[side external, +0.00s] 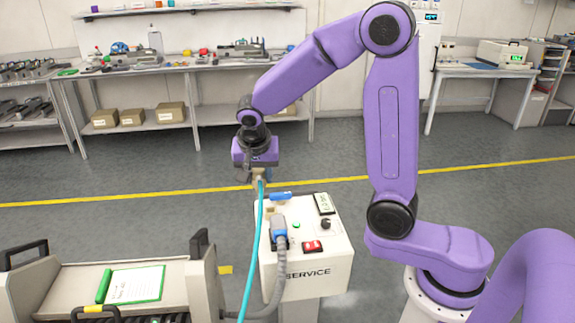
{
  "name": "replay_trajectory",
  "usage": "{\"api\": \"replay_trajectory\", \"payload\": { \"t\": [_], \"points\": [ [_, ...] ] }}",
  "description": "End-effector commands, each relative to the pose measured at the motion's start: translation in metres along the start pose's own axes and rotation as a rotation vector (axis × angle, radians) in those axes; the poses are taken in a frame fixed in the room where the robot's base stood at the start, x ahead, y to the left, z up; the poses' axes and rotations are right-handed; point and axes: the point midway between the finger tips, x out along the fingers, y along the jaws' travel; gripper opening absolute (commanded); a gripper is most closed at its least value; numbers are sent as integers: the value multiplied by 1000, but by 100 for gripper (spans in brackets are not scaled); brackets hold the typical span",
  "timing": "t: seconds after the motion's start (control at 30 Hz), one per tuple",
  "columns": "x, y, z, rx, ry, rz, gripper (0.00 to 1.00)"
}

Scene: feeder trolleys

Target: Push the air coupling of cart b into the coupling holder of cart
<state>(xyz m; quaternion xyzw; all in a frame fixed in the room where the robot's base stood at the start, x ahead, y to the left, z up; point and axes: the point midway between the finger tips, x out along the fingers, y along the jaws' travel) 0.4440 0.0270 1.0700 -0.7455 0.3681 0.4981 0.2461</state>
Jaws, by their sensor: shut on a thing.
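My gripper (259,174) hangs pointing down over the back left edge of the white SERVICE box (318,258). It is shut on the air coupling (261,186), a small tan and blue piece that is mostly hidden by the fingers. A light blue hose (253,250) runs down from it past the left side of the box. The cart (172,280) at the lower left is beige with black handles; which cart it is I cannot tell. I cannot make out a coupling holder on it.
A blue-grey plug (278,232) with a thick grey cable (281,265) sits on the box, beside a blue-handled part (281,196), a red switch (312,246) and a gauge (323,204). A clipboard (135,284) lies on the cart. Open floor lies behind, up to the workbench (180,66).

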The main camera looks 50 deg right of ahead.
Motion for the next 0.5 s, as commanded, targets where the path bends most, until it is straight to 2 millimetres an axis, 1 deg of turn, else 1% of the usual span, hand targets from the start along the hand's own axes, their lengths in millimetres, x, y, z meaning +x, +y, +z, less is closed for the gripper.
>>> {"api": "replay_trajectory", "payload": {
  "t": [0.03, 0.1, 0.17, 0.2, 0.27, 0.3, 0.37, 0.4, 0.47, 0.5],
  "points": [
    [-6, -18, 15, -88, 0, -37, 0],
    [-14, -40, 34, -205, 0, -86, 0],
    [-21, -56, 52, -305, -1, -127, 0],
    [-26, -67, 64, -370, 0, -154, 0],
    [-34, -82, 83, -468, 0, -195, 0],
    [-39, -91, 97, -532, -1, -221, 0],
    [-48, -103, 117, -627, 0, -261, 0],
    [-54, -111, 131, -689, 0, -287, 0],
    [-63, -121, 153, -782, -1, -326, 0],
    [-69, -126, 168, -845, -1, -351, 0]
  ]
}}
